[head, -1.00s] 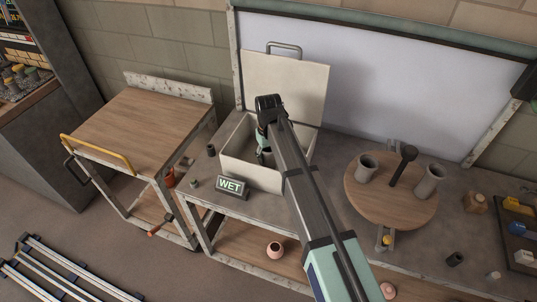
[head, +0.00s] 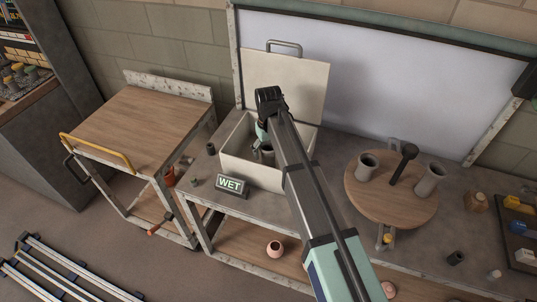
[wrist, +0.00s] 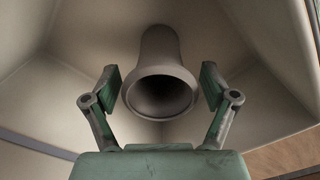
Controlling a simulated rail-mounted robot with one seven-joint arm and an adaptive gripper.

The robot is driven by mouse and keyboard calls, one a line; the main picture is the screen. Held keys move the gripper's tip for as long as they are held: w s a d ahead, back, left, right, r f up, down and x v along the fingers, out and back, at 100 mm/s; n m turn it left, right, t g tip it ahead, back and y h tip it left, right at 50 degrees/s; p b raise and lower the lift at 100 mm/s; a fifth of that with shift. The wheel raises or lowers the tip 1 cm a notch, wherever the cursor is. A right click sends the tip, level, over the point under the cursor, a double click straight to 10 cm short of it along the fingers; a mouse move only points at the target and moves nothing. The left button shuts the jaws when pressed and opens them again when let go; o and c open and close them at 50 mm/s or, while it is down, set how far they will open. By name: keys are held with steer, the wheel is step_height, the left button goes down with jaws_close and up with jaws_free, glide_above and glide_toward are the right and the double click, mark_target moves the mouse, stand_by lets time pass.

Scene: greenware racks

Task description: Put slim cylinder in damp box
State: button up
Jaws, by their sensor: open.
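The slim cylinder (head: 267,156), a grey clay piece with a flared open rim, is inside the white damp box (head: 240,172) and looks upright. In the wrist view the cylinder (wrist: 160,85) shows its dark mouth towards the camera, with the pale box walls around it. My gripper (wrist: 161,88) is open, with one finger on each side of the cylinder and a visible gap at both sides. In the head view my gripper (head: 262,133) is over the box, partly hidden by my arm. The box lid (head: 285,85) stands open at the back.
A WET sign (head: 230,184) stands before the box. A round wooden board (head: 385,205) at right bears two grey vessels (head: 366,167) (head: 429,180). A wooden-topped cart (head: 145,125) with a clear top is at left.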

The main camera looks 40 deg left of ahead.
step_height(320, 180, up, 10)
steer(key=shift+b, duration=0.85)
